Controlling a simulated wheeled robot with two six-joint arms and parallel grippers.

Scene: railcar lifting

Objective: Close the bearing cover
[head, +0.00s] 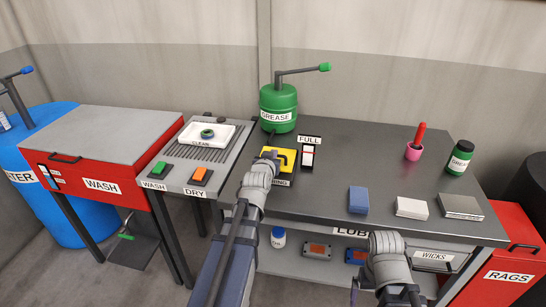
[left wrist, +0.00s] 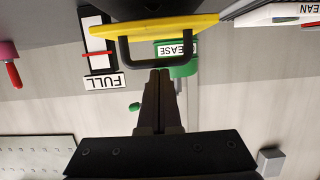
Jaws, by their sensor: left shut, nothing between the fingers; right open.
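The bearing cover is a yellow plate (head: 287,153) with a black handle, by the back of the bench. In the left wrist view, the yellow plate (left wrist: 190,28) runs along the top with its black handle (left wrist: 128,50) below it. My left gripper (left wrist: 160,73) is shut and empty, its fingertips right by the middle of the handle bar; I cannot tell whether they touch. In the head view my left gripper (head: 270,156) is at the cover and partly hides it. My right gripper (head: 391,296) is low at the bench's front edge, open and away from the cover.
A green grease pot (head: 278,108) and a FULL gauge (head: 308,153) stand close behind and beside the cover. A blue block (head: 358,200), a white block (head: 411,208) and a grey box (head: 460,206) lie on the right of the bench.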

